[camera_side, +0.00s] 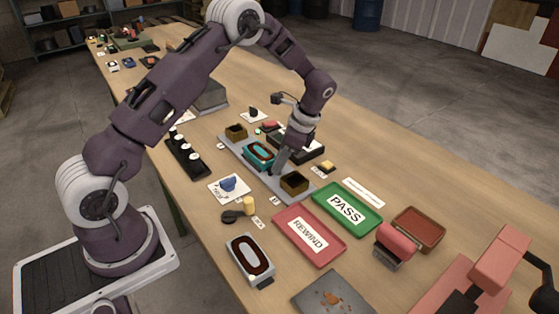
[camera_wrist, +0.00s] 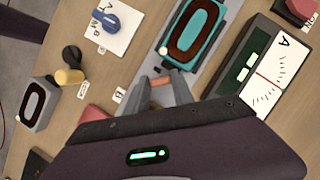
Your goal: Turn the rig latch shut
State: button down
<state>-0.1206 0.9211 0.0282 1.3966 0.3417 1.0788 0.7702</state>
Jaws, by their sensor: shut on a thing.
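The rig is a long grey plate (camera_side: 263,184) carrying a teal unit with a dark oval loop (camera_side: 259,154) between two brown-and-gold blocks. The plate (camera_wrist: 203,78) and teal unit (camera_wrist: 165,47) also show in the wrist view. My gripper (camera_side: 277,170) points down at the plate, just beside the teal unit's near end. In the wrist view my gripper (camera_wrist: 161,84) is shut on a small orange piece (camera_wrist: 160,81), which looks like the rig latch. Its turn angle and lower part are hidden by the fingers.
A black meter box (camera_wrist: 239,75) stands close to the right of the rig. A red REWIND tray (camera_side: 309,235) and a green PASS tray (camera_side: 347,208) lie nearer the camera. A grey unit with an oval loop (camera_side: 250,260) lies apart. A black strip with white knobs (camera_side: 187,157) is left.

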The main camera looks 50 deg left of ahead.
jog(key=n, duration=0.2)
jog(key=n+g+h, duration=0.1)
jog(key=n, duration=0.1)
jog(key=shift+w+n+h, duration=0.2)
jog(key=shift+n+h, duration=0.1)
jog(key=shift+w+a+n+h, duration=0.1)
jog(key=shift+n+h, duration=0.8)
jog(key=shift+n, duration=1.6)
jog(key=c, duration=1.1)
grip_release()
